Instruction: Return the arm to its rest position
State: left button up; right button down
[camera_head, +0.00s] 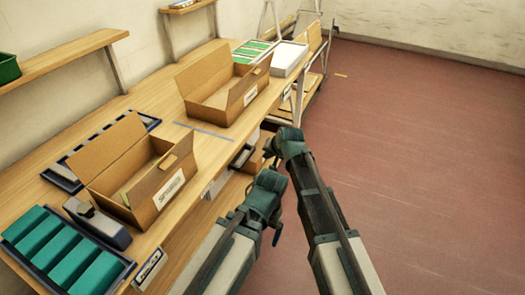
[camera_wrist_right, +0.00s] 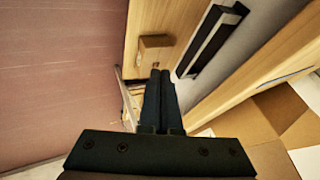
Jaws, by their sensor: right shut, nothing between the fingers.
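My right gripper (camera_wrist_right: 158,72) is shut and empty in the right wrist view, its two dark fingers side by side. In the head view my right arm reaches up from the bottom, and its dark green end is beside the bench's front edge, over the gap between bench and floor. My left arm lies just left of it, close to the bench's front. The fingers of my left gripper cannot be made out clearly. Nothing is seen held.
The wooden bench (camera_head: 168,112) carries a near open carton (camera_head: 172,188), a far open carton (camera_head: 240,97), a tray of green blocks (camera_head: 62,250), a grey device (camera_head: 97,222) and a white box (camera_head: 290,57). The red floor (camera_head: 430,160) at the right is clear.

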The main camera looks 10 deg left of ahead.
pick_arm(q)
notch_tip(320, 180, up, 4)
jog(key=p, duration=0.3)
jog(key=shift+r, duration=0.25)
pick_arm(e)
jog(key=v, duration=0.5)
jog(key=shift+s+d+r, duration=0.15)
jog(key=shift+d+r, duration=0.1)
jog(key=shift+d, duration=0.05)
jog(key=s+d+f+n+g+h, duration=0.1)
jog(key=s+d+f+g+h, duration=0.15)
jog(key=s+d, duration=0.8)
jog(key=s+d+f+n+g+h, duration=0.1)
jog(key=s+d+f+g+h, duration=0.15)
jog(key=s+d, duration=0.85)
pick_arm(q)
notch_tip(320, 180, up, 6)
jog(key=p, duration=0.6)
pick_arm(e)
jog(key=s+a+r+n+g, duration=0.1)
jog(key=s+a+r+n, duration=0.3)
jog(key=a+r, duration=0.3)
jog(key=a, duration=0.3)
jog(key=shift+s, duration=0.25)
pick_arm(q)
jog(key=shift+r+p, duration=0.15)
jog(key=shift+p, duration=0.15)
pick_arm(e)
jog(key=shift+a, duration=0.15)
